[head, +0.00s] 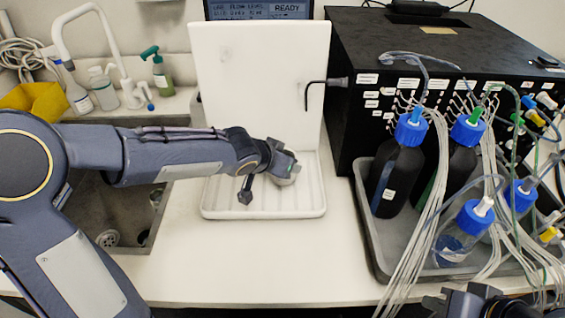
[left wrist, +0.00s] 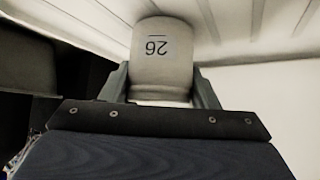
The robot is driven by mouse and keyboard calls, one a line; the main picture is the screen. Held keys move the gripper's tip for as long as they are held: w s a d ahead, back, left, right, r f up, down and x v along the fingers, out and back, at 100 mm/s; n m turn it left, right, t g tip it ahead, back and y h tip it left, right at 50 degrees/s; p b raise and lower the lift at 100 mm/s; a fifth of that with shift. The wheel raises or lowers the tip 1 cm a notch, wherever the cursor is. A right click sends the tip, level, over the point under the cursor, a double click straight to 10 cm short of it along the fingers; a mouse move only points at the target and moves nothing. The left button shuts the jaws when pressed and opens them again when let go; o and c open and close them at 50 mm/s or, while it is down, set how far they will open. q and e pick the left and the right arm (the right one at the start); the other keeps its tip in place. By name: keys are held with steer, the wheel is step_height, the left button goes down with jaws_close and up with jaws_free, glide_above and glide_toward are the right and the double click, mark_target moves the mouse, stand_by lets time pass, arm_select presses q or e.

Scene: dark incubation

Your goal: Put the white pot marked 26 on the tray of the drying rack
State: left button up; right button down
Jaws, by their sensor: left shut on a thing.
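The white pot marked 26 (left wrist: 162,62) is between the two fingers of my left gripper (left wrist: 161,84) in the left wrist view. Its number shows upside down there. In the head view my left gripper (head: 284,168) is over the ribbed white tray (head: 225,208) of the drying rack (head: 255,85), near its upright board. The gripper mostly hides the pot there, and I cannot tell whether the pot touches the tray. My right gripper (head: 480,303) shows only in part at the bottom right edge, its fingers unclear.
A sink (head: 110,238) lies under my left arm. Right of the rack is a grey metal tray (head: 378,258) with several blue-capped bottles and loose tubing. A black box (head: 440,60) stands behind it. A black hook (head: 308,92) sticks out from the board. The front counter is clear.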

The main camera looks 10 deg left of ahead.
arm_select(q)
steer(key=shift+f, duration=0.15)
steer(key=o, duration=1.1)
